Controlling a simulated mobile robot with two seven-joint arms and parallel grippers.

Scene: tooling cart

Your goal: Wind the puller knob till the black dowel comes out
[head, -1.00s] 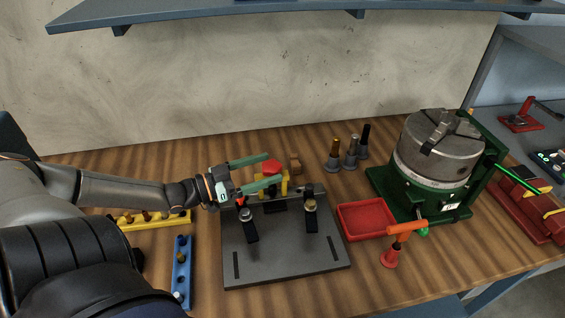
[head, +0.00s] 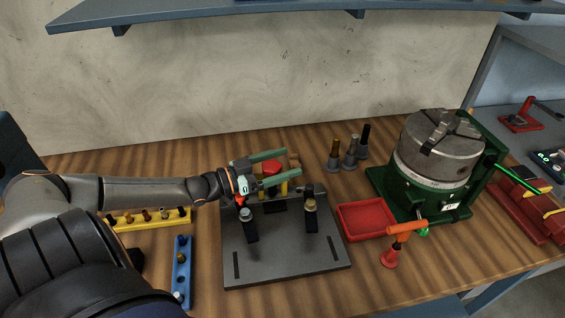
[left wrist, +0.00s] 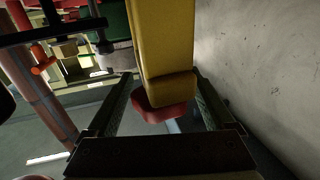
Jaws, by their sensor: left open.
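The puller's red knob (head: 272,166) sits on top of its yellow body (head: 284,188) at the back edge of the dark fixture plate. My left gripper (head: 292,164) is open, its green fingers level and pointing right, one on each side of the knob. In the left wrist view the red knob (left wrist: 162,107) lies between the two fingers, with a gap to each, and the yellow body (left wrist: 166,40) extends beyond it. I cannot make out the black dowel; the puller and gripper hide the area below the knob. My right gripper is not in view.
The dark plate (head: 285,258) carries two clamps (head: 248,226) (head: 310,212). A red tray (head: 367,220) and a green-based chuck (head: 437,160) stand to the right. Yellow (head: 178,218) and blue (head: 181,272) racks lie left. Tool holders (head: 350,153) stand behind, near the wall.

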